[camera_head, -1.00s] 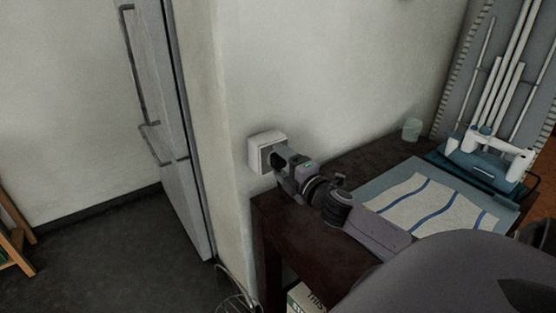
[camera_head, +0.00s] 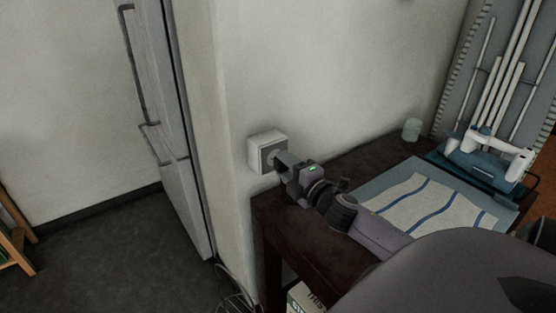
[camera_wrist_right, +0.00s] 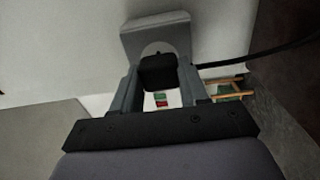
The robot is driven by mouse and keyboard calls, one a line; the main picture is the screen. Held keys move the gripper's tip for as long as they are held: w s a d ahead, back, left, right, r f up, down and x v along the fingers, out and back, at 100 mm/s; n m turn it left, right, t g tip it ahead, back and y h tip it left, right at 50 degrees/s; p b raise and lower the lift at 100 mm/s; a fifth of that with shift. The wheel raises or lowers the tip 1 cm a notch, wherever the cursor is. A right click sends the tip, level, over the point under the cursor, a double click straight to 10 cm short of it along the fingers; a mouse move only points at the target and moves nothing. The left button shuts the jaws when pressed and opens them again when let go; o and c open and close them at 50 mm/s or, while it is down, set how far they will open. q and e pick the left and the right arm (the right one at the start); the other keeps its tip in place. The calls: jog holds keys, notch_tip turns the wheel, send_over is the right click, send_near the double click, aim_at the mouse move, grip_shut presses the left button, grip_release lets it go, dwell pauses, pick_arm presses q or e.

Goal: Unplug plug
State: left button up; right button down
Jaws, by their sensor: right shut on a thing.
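A white wall socket box (camera_head: 262,148) with a grey face is fixed to the wall near its corner, above the dark table's left end. In the right wrist view the socket (camera_wrist_right: 155,35) is straight ahead, with part of its pale round recess visible. My right gripper (camera_head: 277,159) is just in front of the socket face. In the wrist view its fingers (camera_wrist_right: 160,85) are shut on the black plug (camera_wrist_right: 158,72), in front of the recess. I cannot tell whether its pins are still in the socket. A black cable (camera_wrist_right: 260,58) runs off right. My left gripper is not in view.
The dark table (camera_head: 275,210) stands against the wall under my right arm. A patterned cloth (camera_head: 430,200), a pale cup (camera_head: 411,130) and a white-and-blue rack (camera_head: 485,155) lie to the right.

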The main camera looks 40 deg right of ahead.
aim_at(285, 166)
jog(key=shift+s+a+p, duration=0.15)
jog(key=shift+s+p, duration=0.05)
jog(key=shift+s, duration=0.95)
jog(key=shift+s+a+p, duration=0.1)
jog(key=shift+s+p, duration=0.1)
jog(key=shift+s, duration=0.9)
jog(key=s+a+r+y+p, duration=0.1)
jog(key=s+a+r+p, duration=0.1)
jog(key=a, duration=0.8)
jog(key=s+a+r+n+p, duration=0.1)
jog(key=a+r+p, duration=0.4)
jog(key=a, duration=0.6)
jog(key=shift+s+a+r+y, duration=0.2)
jog(key=shift+s+r+y, duration=0.2)
jog(key=shift+s+r, duration=0.4)
jog(key=shift+s+d+f, duration=0.1)
